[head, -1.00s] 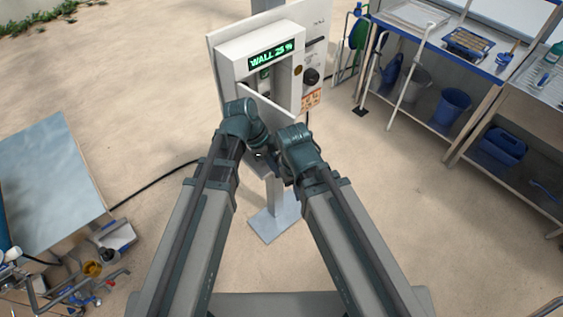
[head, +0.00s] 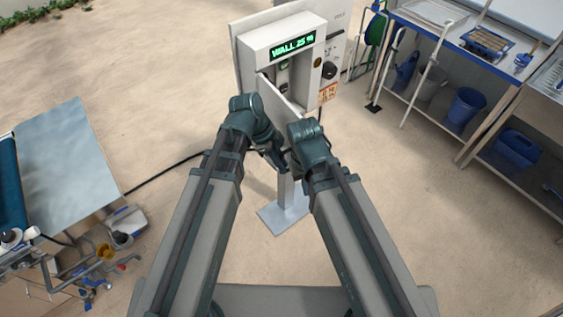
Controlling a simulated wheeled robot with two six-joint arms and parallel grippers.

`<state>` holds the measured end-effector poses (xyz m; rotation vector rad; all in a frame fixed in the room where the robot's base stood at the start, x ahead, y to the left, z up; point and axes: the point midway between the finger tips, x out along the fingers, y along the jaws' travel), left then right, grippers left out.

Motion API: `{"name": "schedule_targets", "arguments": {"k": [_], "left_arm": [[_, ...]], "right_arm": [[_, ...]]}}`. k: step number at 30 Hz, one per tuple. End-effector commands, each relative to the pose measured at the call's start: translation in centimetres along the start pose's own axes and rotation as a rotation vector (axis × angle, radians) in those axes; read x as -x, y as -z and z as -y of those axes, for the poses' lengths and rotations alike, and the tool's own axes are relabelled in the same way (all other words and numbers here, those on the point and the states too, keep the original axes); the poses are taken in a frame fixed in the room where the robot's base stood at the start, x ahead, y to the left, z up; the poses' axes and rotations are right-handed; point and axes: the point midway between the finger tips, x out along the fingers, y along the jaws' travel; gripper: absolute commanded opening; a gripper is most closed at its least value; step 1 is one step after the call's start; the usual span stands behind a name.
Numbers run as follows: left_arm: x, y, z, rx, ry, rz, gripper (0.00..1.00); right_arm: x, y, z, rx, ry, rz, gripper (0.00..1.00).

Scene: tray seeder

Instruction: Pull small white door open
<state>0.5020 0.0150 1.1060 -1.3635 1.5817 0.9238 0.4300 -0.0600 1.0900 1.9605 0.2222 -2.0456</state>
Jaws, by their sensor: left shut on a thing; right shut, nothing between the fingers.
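The small white door (head: 282,95) is on the front of a white box on a post. It stands partly open, its panel angled out, and the box's dark inside shows behind it. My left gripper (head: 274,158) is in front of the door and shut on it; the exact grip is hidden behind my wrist. My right gripper (head: 290,166) is shut and empty, close to the right of the left one and below the door. Its fingertips are largely hidden by its wrist.
The box carries a green-lit display (head: 293,45) reading "WALL 25 %". Its post stands on a flat metal foot (head: 284,215). A shelf bench with blue buckets (head: 466,106) is at right. A grey-blue panel (head: 68,165) is at left. A black cable (head: 160,175) crosses the open floor.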

Motion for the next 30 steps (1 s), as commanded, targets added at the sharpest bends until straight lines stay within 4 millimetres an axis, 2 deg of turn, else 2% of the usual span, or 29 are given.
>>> {"name": "schedule_targets", "arguments": {"k": [1,3,14,17,30], "left_arm": [[0.0,0.0,0.0,0.001,-0.001,0.002,0.17],[0.0,0.0,0.0,0.001,-0.001,0.002,0.27],[0.5,0.1,0.0,0.001,0.000,0.001,0.27],[1.6,0.2,0.0,0.001,0.000,0.001,0.27],[9.1,0.3,0.0,0.002,0.000,0.001,0.27]], "right_arm": [[0.0,0.0,0.0,0.000,0.000,0.000,0.00],[0.0,0.0,0.0,0.000,0.000,0.000,0.00],[0.5,0.0,0.0,0.000,0.000,0.000,0.00],[1.5,-0.1,-0.1,-0.002,0.000,0.000,0.00],[8.5,-0.6,-0.8,0.001,0.001,0.003,0.00]]}}
